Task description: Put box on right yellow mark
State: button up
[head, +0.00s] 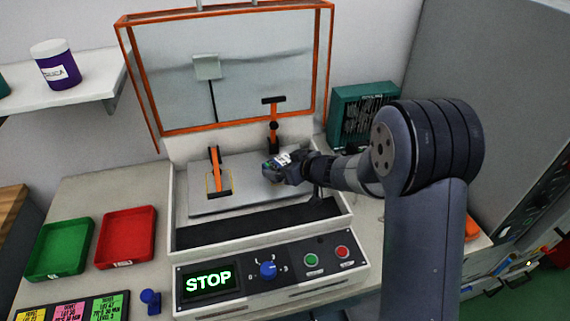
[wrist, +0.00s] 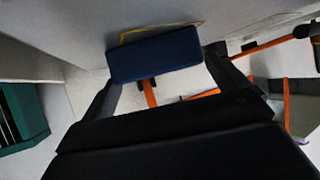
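A small dark blue box (wrist: 155,58) sits between the two fingers of my gripper (wrist: 160,75) in the wrist view, with a finger against each side. In the head view my gripper (head: 285,166) is over the right part of the grey plate (head: 238,199), and the box (head: 276,162) shows at its tip. A yellow outline (wrist: 140,35) shows just past the box's edge in the wrist view, partly covered by the box. Another yellow mark (head: 208,184) lies on the plate's left part, under the left orange clamp (head: 215,165). I cannot tell whether the box touches the plate.
A second orange-and-black clamp (head: 273,130) stands behind my gripper. The orange-framed clear lid (head: 230,70) is raised. A control panel (head: 270,275) reading STOP is in front. Green (head: 60,250) and red (head: 126,236) trays lie at left; a teal rack (head: 362,112) stands at right.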

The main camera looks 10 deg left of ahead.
jog(key=shift+o, duration=0.4)
jog(key=shift+r, duration=0.15)
jog(key=shift+s+d+r, duration=0.1)
jog(key=shift+d+r, duration=0.05)
jog(key=p+v, duration=0.1)
jog(key=v, duration=1)
jog(key=shift+s+d, duration=0.2)
jog(key=shift+r, duration=0.1)
jog(key=shift+c, duration=0.3)
